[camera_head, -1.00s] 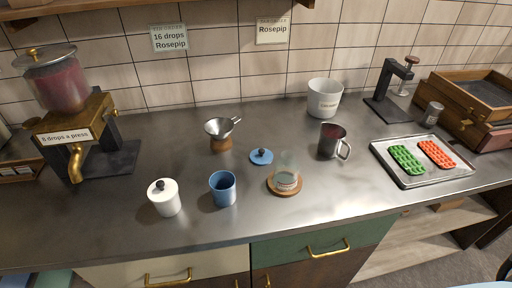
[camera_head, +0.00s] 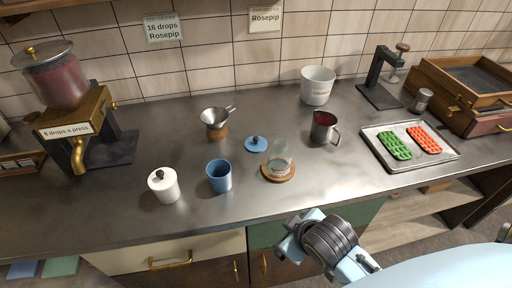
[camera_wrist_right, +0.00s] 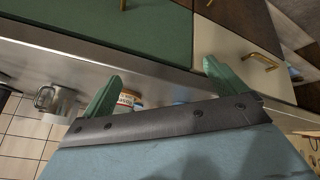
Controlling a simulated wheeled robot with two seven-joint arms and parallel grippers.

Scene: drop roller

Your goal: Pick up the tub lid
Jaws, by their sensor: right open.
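A round blue lid (camera_head: 256,144) with a dark knob lies flat on the steel counter. The blue tub (camera_head: 219,176) stands upright and open, in front of it to the left. A white tub (camera_head: 163,187) with a dark knob on top stands further left. My right gripper (camera_head: 298,231) is at the counter's front edge, right of and nearer than the blue lid, and well apart from it. In the right wrist view its two green fingers (camera_wrist_right: 160,84) are spread with nothing between them. My left gripper is not in view.
A glass on a wooden coaster (camera_head: 278,174) stands between my right gripper and the blue lid. A funnel on a wooden stand (camera_head: 216,122), a metal mug (camera_head: 325,128) and a white pot (camera_head: 317,86) stand behind. A tray (camera_head: 410,165) lies right. The front counter strip is clear.

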